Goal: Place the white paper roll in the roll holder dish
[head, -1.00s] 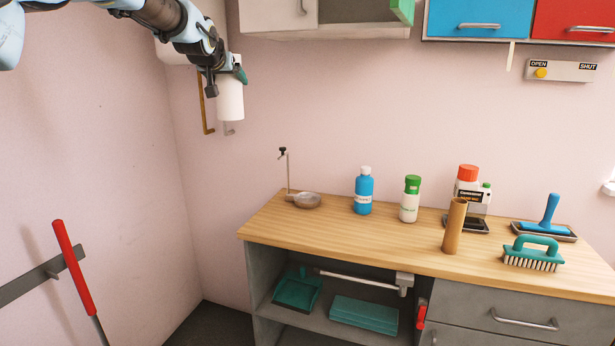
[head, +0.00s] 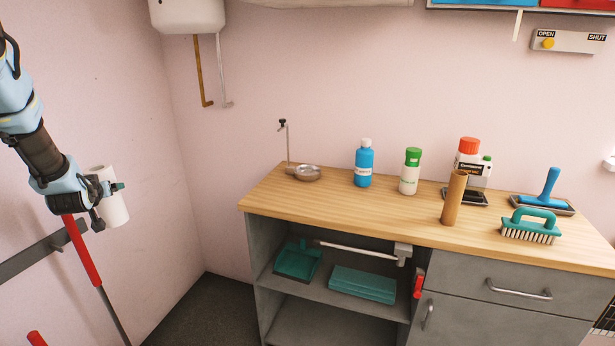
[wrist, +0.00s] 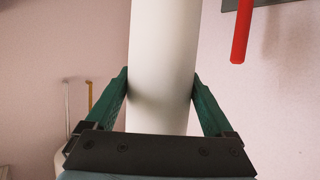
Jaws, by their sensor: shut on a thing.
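The white paper roll (head: 110,197) is in the air at the left of the head view, slightly tilted. In the wrist view the white paper roll (wrist: 165,60) stands between the two green fingers. My gripper (head: 114,188) is shut on it; my gripper (wrist: 161,88) has a finger against each side. The roll holder dish (head: 307,173) is a small round metal dish at the counter's back left corner, beside a thin upright rod with a dark top. The gripper is well to the left of the dish, beyond the counter's left edge.
The wooden counter (head: 340,205) holds a blue bottle (head: 364,167), a green-capped bottle (head: 410,172), a brown tube (head: 454,198) and a green brush (head: 533,227). A red-handled tool (head: 84,255) hangs on the left wall. The counter's front left is bare.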

